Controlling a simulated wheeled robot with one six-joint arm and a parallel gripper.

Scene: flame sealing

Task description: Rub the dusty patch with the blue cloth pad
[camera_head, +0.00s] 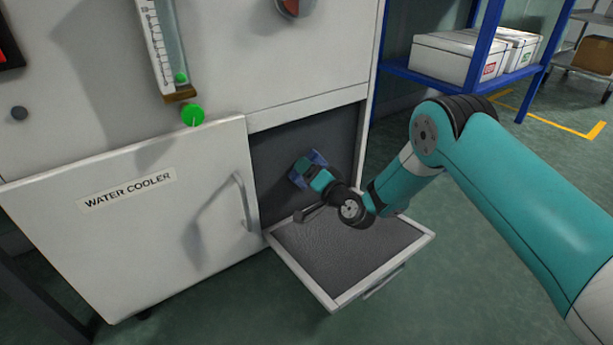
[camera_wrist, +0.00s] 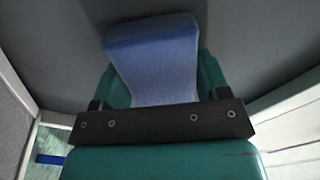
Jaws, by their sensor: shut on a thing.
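The blue cloth pad (camera_head: 308,168) is in my gripper (camera_head: 322,178), at the opening of the compartment below the cabinet's upper panel. In the wrist view the blue pad (camera_wrist: 155,62) sticks out ahead between the teal fingers of my gripper (camera_wrist: 160,85), which is shut on it. The pad faces a dark grey surface (camera_wrist: 250,40) inside the compartment. I cannot tell whether the pad touches it. No dusty patch can be made out in either view; the pad and arm hide part of the surface.
A flap with a dark textured inside and pale rim (camera_head: 418,240) hangs open below my gripper. The closed water cooler door (camera_head: 130,240) with its handle (camera_head: 241,200) stands to the left. A blue shelf (camera_head: 400,72) with white boxes (camera_head: 443,58) stands behind at right.

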